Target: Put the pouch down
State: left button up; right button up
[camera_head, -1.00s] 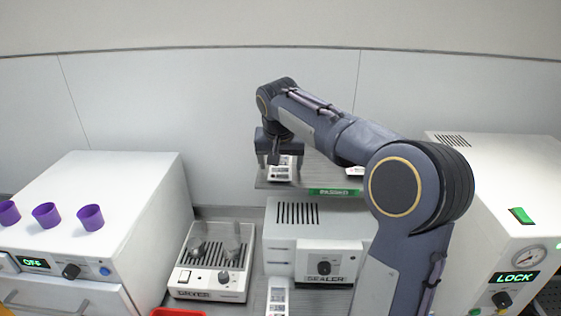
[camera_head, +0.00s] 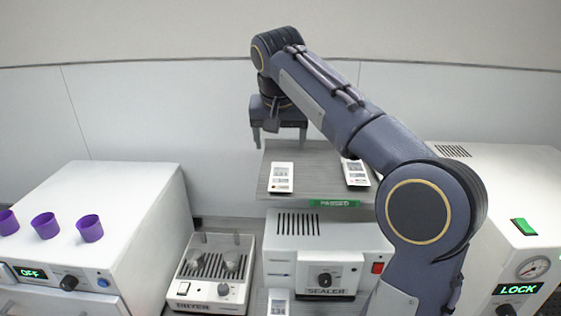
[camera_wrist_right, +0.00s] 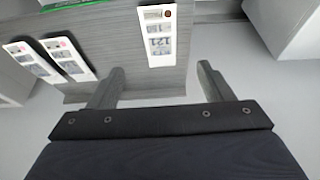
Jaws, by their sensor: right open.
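A white pouch (camera_head: 281,178) with printed labels lies flat on the left part of the grey shelf (camera_head: 309,160) that bears a green PASSED sign. It also shows in the right wrist view (camera_wrist_right: 158,36), just beyond the fingers. My right gripper (camera_head: 279,140) is open and empty, above and behind this pouch and clear of it. Its two spread fingers show in the right wrist view (camera_wrist_right: 160,78). A second similar pouch (camera_head: 355,173) lies at the right of the shelf, partly hidden by my right arm. My left gripper is not in view.
The sealer (camera_head: 318,240) stands below the shelf, with another white pouch (camera_head: 278,301) in front of it. The dryer (camera_head: 213,270) is to its left. White machines stand at the far left (camera_head: 100,210) and right (camera_head: 490,185); the left one carries purple cups (camera_head: 45,225).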

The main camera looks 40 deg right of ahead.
jog(key=s+a+f+n+t+y, duration=0.1)
jog(key=s+a+f+n+y, duration=0.2)
jog(key=s+a+f, duration=0.5)
jog(key=s+a+f+n+t+y, duration=0.1)
jog(key=s+a+f+n+y, duration=0.2)
jog(key=s+a+f, duration=0.6)
jog(key=s+f, duration=0.5)
jog(key=s, duration=0.1)
jog(key=shift+s+a+f+y, duration=0.25)
jog(key=shift+a+f+y, duration=0.05)
jog(key=shift+f, duration=0.05)
jog(key=shift+s, duration=0.1)
